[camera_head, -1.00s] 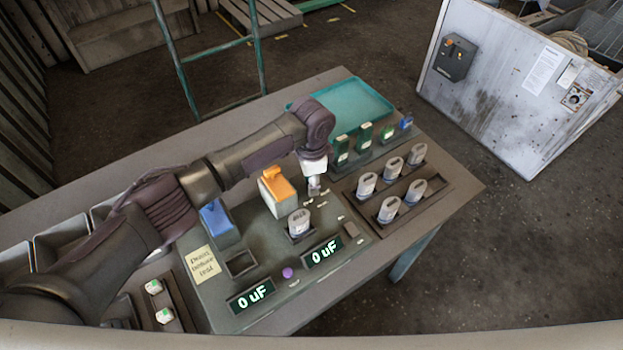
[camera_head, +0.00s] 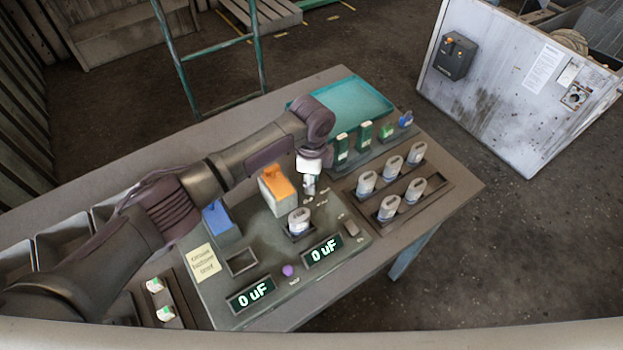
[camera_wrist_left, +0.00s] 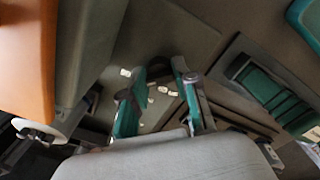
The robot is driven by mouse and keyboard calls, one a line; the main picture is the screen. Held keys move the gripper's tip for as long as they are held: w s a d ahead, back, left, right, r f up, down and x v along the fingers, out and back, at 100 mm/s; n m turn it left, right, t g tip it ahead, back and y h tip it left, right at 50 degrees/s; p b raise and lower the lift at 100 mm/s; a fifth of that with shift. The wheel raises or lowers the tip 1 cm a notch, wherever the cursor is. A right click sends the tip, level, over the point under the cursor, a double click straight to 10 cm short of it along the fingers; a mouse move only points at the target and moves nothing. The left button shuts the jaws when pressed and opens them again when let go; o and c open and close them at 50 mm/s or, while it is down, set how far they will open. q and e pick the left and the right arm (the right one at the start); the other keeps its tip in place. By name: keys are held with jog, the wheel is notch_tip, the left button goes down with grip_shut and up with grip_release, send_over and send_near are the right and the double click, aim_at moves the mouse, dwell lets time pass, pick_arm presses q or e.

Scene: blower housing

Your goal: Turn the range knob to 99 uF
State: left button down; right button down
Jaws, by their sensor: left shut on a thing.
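The green-grey tester panel (camera_head: 262,250) lies on the table, with small white range marks on its right part. My left gripper (camera_head: 309,192) points down at these marks and is shut on the range knob, which the fingers mostly hide. In the left wrist view the gripper's teal-padded fingers (camera_wrist_left: 162,100) stand around the knob spot, with white marks between and beside them; which mark the knob points to cannot be told. Two displays, the left one (camera_head: 250,292) and the right one (camera_head: 322,250), both read "0 uF". My right gripper is not in view.
An orange-topped block (camera_head: 277,188) stands close left of the gripper, a blue-topped block (camera_head: 219,222) farther left. A white capacitor (camera_head: 299,221) stands in a socket in front; another socket (camera_head: 240,262) is empty. A rack of capacitors (camera_head: 389,208) stands at right, a teal tray (camera_head: 350,100) behind.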

pick_arm(q)
jog(key=c, duration=0.9)
grip_release()
jog(key=shift+o, duration=0.2)
notch_tip(320, 180, up, 12)
